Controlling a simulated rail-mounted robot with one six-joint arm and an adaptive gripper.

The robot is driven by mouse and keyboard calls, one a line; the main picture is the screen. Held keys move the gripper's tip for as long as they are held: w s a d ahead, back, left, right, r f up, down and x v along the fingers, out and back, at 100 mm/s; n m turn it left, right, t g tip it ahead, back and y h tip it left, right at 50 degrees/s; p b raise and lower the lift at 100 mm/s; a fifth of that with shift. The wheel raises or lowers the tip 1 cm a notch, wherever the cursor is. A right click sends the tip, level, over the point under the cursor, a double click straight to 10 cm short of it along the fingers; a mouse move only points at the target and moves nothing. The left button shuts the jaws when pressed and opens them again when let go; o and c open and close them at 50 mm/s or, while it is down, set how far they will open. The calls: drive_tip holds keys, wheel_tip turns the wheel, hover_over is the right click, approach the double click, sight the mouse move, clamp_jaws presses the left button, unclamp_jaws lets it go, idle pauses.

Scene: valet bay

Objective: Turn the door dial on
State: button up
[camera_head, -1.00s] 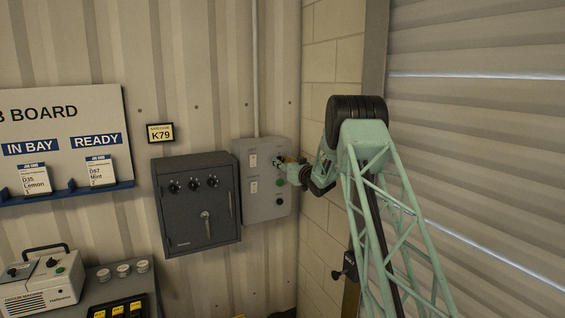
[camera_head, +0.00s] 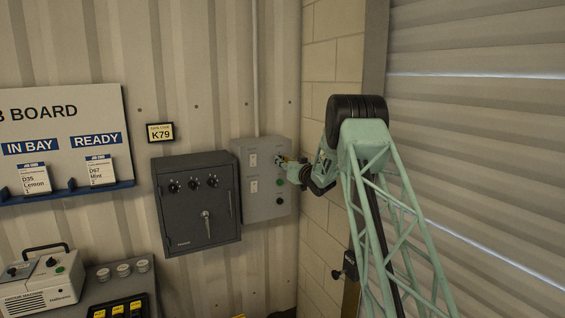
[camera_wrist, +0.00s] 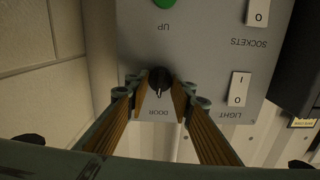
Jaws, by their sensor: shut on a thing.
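The door dial (camera_wrist: 159,82) is a dark knob on the grey control panel, above the upside-down word DOOR in the wrist view. A pale pointer mark shows on the panel or knob beside it. My gripper (camera_wrist: 160,96) has a finger on each side of the dial and is shut on it. In the head view my gripper (camera_head: 285,162) reaches the upper right of the grey control panel (camera_head: 262,205). There the dial is mostly hidden behind my gripper.
The panel also carries a LIGHT switch (camera_wrist: 238,89), a SOCKETS switch (camera_wrist: 257,12) and a green UP button (camera_wrist: 164,2). A dark safe (camera_head: 200,225) hangs left of the panel. A block wall (camera_head: 332,100) stands close on the right.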

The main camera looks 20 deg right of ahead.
drive_tip(key=shift+d+f+m+p, duration=0.1)
drive_tip(key=shift+m+p, duration=0.7)
drive_tip(key=shift+m, duration=3.4)
drive_tip(key=shift+d+f+m+p, duration=0.1)
drive_tip(key=shift+m+p, duration=0.7)
drive_tip(key=shift+m, duration=3.4)
drive_tip(key=o, duration=0.9)
drive_tip(key=shift+c, duration=0.2)
drive_tip(key=shift+s, duration=0.15)
drive_tip(key=s, duration=1.1)
drive_tip(key=shift+s+d, duration=0.2)
drive_tip(key=shift+s, duration=0.15)
